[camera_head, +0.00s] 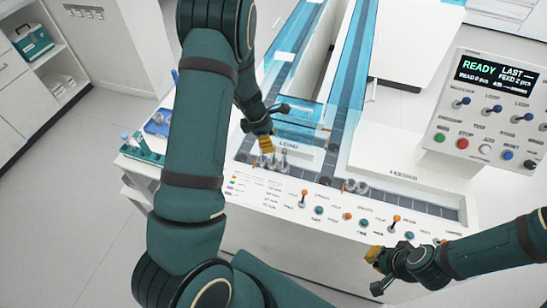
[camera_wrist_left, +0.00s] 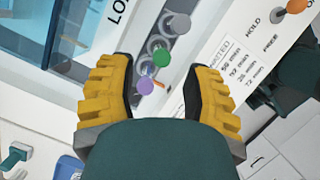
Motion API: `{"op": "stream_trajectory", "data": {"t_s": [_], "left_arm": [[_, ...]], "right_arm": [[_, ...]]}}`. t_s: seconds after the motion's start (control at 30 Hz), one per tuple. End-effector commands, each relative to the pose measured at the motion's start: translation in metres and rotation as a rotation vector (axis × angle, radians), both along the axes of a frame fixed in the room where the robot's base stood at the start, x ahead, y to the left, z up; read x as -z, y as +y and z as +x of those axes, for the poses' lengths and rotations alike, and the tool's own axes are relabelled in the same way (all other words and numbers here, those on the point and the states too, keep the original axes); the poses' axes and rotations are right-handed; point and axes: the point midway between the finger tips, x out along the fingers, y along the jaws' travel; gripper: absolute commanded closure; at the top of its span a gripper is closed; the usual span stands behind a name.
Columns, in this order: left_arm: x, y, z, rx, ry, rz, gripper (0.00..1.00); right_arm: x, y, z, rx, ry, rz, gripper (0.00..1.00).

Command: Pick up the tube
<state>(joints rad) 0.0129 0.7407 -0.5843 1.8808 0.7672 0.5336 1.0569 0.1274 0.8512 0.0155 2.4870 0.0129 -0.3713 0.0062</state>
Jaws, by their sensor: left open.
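In the left wrist view a row of capped tubes stands in a grey track: a purple-capped tube (camera_wrist_left: 145,84), a green-capped tube (camera_wrist_left: 161,57) and a grey-capped tube (camera_wrist_left: 177,24). My left gripper (camera_wrist_left: 160,88) is open, its yellow fingers on either side of the purple cap in the picture; I cannot tell their height above it. In the head view my left gripper (camera_head: 266,145) is over the tubes (camera_head: 283,162) by the LOAD label, and the arm partly hides that area. My right gripper (camera_head: 376,271) looks open and empty, in front of the bench at lower right.
A grey track with blue clear walls (camera_head: 352,80) runs back from the bench. More tubes (camera_head: 355,186) stand on the front track. Knobs and switches (camera_head: 347,216) line the front panel. A control box (camera_head: 490,110) reading READY stands at right. A teal rack (camera_head: 142,150) is at left.

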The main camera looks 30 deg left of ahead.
Motion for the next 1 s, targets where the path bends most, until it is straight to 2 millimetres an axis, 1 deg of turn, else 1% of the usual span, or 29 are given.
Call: {"op": "stream_trajectory", "data": {"t_s": [0.03,0.1,0.27,0.37,0.63,0.73,0.93,0.97,1.0], "left_arm": [[0.008,-0.002,0.001,-0.001,0.001,-0.001,0.50],[0.013,-0.004,0.002,0.000,0.001,-0.001,0.50],[0.019,-0.005,0.003,0.001,-0.002,0.000,0.50],[0.027,-0.006,0.004,0.000,0.000,0.000,0.50],[0.064,-0.015,0.008,0.000,0.000,0.000,0.50],[0.068,-0.016,0.009,0.000,-0.001,-0.001,0.50],[0.067,-0.016,0.009,0.001,-0.002,0.000,0.51],[0.067,-0.016,0.009,0.001,-0.002,0.000,0.62],[0.067,-0.016,0.009,0.001,-0.002,0.000,0.76]], "right_arm": [[0.003,0.000,-0.001,-0.002,0.002,0.000,1.00],[0.004,0.000,-0.001,-0.002,0.002,0.000,1.00],[0.005,0.000,-0.002,-0.004,0.004,0.001,1.00],[0.007,0.001,-0.002,-0.004,0.005,0.001,1.00],[0.017,0.001,-0.006,-0.010,0.012,0.003,1.00],[0.017,0.001,-0.006,-0.010,0.013,0.003,1.00],[0.016,0.001,-0.006,-0.010,0.013,0.003,1.00],[0.016,0.001,-0.006,-0.010,0.013,0.003,1.00],[0.016,0.001,-0.006,-0.010,0.013,0.003,1.00]]}}
